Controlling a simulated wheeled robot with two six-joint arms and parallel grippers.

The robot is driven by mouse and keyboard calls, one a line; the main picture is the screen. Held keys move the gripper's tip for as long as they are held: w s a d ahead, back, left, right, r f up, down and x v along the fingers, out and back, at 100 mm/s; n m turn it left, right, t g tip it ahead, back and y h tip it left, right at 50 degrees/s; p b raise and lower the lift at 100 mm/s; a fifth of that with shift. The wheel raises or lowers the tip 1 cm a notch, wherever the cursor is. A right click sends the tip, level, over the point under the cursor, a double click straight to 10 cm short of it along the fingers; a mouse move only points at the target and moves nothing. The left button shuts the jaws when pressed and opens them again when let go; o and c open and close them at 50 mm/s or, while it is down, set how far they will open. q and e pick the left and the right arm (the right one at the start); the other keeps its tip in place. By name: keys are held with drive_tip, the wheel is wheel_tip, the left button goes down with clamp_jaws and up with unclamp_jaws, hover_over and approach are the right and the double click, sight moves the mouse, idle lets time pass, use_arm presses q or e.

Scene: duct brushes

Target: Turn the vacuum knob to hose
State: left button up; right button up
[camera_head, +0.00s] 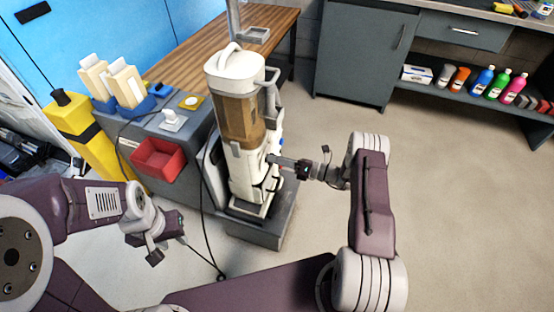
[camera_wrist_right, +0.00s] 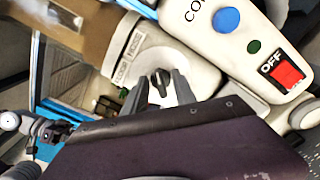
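The upright vacuum (camera_head: 236,75), white with a brown canister, stands on a grey base. In the right wrist view its small dark knob (camera_wrist_right: 160,82) sits on a pale round dial. Two small labels beside the dial seem to read FLOOR (camera_wrist_right: 122,72) and HOSE (camera_wrist_right: 134,42). I cannot tell which one the knob points to. My right gripper (camera_wrist_right: 158,92) is open, with one finger on each side of the knob; contact is not clear. It reaches the vacuum's front in the head view (camera_head: 272,160). My left gripper (camera_head: 168,248) is open and empty, low and away from the vacuum.
Beside the knob are a blue button (camera_wrist_right: 226,19) and a red OFF switch (camera_wrist_right: 288,75). A red bin (camera_head: 158,160) hangs on the grey cabinet left of the vacuum. A black cord (camera_head: 203,225) runs down to the floor. Open floor lies to the right.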

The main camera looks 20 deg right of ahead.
drive_tip(key=p+v, duration=0.1)
drive_tip(key=v, duration=0.8)
